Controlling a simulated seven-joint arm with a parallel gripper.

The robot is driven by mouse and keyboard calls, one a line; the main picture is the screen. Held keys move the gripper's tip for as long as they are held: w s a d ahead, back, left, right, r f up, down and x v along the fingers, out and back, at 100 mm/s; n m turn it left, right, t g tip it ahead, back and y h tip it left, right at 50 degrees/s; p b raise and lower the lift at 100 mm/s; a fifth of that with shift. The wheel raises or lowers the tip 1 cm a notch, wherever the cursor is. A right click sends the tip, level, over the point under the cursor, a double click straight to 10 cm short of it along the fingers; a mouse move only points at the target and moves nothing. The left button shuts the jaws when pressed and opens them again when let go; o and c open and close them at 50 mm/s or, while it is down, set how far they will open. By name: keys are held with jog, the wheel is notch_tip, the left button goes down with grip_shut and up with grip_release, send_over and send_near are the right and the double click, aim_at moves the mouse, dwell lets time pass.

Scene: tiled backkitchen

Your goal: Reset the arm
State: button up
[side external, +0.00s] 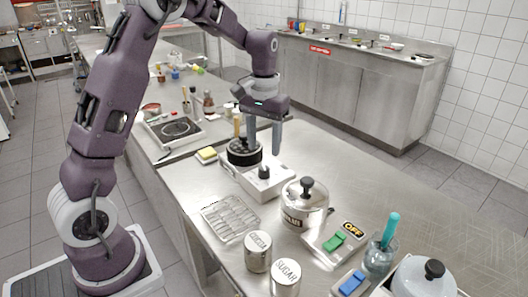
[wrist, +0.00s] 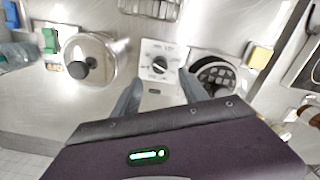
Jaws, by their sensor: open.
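My gripper (side external: 258,132) is at the end of the purple arm, above the metal counter. In the wrist view, my gripper (wrist: 158,92) shows two grey fingers spread apart with nothing between them. I cannot tell how far the fingers are above the unit.
A steel pot (side external: 304,203) with a black-knobbed lid stands near the hotplate. A wire rack (side external: 230,217), cocoa (side external: 258,251) and sugar (side external: 286,277) canisters, a green switch (side external: 335,240), a blue switch (side external: 351,283) and a jar (side external: 380,257) stand nearby. The right of the counter (side external: 420,215) is clear.

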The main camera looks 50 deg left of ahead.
jog(key=s+d+r+m+t, duration=0.1)
jog(key=s+d+r, duration=0.35)
jog(key=r, duration=0.25)
jog(key=s+d+r+m+t, duration=0.1)
jog(key=s+d+t, duration=0.1)
jog(key=s, duration=0.8)
jog(key=s+d+r+m+t, duration=0.2)
jog(key=s+d, duration=0.3)
jog(key=s, duration=0.6)
jog(key=shift+s+d+m+t, duration=0.3)
